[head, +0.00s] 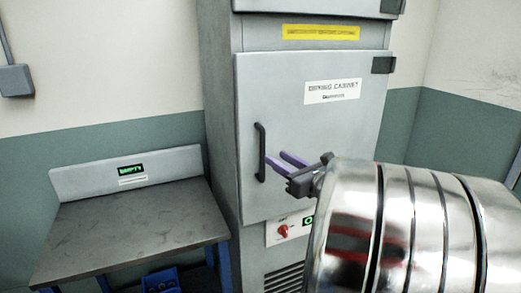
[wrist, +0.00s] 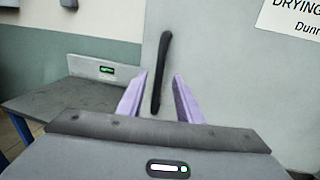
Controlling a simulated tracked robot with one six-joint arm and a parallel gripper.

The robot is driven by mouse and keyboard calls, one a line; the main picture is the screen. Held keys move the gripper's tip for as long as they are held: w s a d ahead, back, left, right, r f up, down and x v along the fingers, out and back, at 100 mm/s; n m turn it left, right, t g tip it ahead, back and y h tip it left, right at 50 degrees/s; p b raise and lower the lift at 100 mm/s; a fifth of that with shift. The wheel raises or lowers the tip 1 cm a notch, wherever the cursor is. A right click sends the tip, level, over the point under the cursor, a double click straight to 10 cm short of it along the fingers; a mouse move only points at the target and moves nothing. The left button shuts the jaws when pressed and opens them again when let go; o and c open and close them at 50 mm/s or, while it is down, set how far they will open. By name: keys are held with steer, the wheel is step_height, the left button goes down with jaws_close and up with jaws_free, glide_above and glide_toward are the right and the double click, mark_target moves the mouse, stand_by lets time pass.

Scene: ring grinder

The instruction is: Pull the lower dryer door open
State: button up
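The lower dryer door (head: 315,125) is a grey panel labelled "DRYING CABINET" and looks closed. Its black vertical bar handle (head: 260,152) is near the door's left edge. My gripper (head: 278,160) is in front of the door, just right of the handle in the head view, with its purple fingers pointing toward it. In the wrist view the handle (wrist: 161,72) stands upright ahead, between the two spread fingers (wrist: 158,88). The fingers are open and nothing is gripped. I cannot tell whether the handle's lower part is within the fingers' reach.
A grey bench (head: 130,228) with an "EMPTY" sign (head: 130,170) stands left of the cabinet, with a blue bin (head: 160,281) below. A control panel with a red knob (head: 283,231) sits below the door. A black hinge (head: 383,65) is at the door's upper right.

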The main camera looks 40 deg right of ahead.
mark_target(264, 150)
steer(key=w, duration=0.8)
steer(key=shift+w+d, duration=0.35)
steer(key=shift+d, duration=0.05)
steer(key=shift+c, duration=0.3)
jaws_close()
